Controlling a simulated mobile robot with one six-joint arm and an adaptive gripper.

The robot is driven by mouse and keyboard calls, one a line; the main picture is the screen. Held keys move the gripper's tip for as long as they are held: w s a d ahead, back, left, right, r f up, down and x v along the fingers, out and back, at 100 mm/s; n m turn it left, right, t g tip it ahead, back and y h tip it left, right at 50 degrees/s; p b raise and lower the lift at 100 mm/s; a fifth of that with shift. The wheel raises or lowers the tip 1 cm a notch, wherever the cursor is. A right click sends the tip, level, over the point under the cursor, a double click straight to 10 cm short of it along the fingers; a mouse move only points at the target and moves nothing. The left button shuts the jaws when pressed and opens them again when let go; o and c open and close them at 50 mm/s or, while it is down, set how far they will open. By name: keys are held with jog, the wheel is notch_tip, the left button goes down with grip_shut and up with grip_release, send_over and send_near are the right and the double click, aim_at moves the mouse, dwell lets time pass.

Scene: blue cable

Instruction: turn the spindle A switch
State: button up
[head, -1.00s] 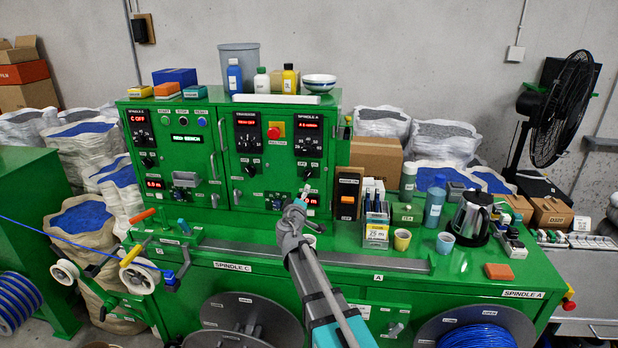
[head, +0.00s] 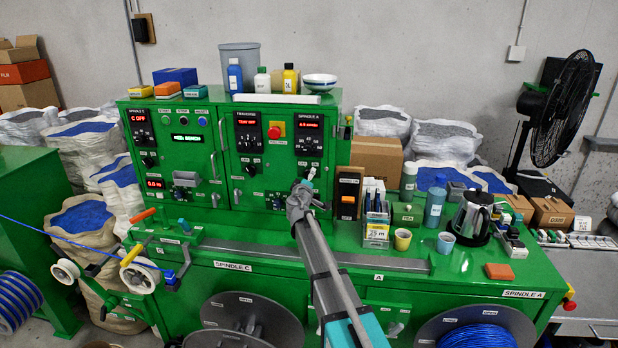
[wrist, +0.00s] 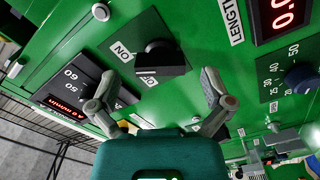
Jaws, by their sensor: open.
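The Spindle A panel (head: 309,147) is the right column of the green cabinet front, with a red display at its top. In the wrist view a black rotary switch (wrist: 160,58) stands on the green panel beside an ON label (wrist: 122,50). My gripper (wrist: 158,82) is open, with one finger on each side below the switch and nothing held between them. Whether a finger touches the switch I cannot tell. In the head view my gripper (head: 304,188) is at the lower part of the Spindle A column and hides what is behind it.
A speed dial plate (wrist: 85,85) lies left of the switch, and another dial (wrist: 300,78) lies right. In the head view a black box with an orange button (head: 348,198), a pen holder (head: 376,230) and a kettle (head: 470,217) stand on the bench right of my arm.

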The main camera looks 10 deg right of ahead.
jog(key=shift+x, duration=1.05)
jog(key=c, duration=1.1)
jog(key=shift+c, duration=0.2)
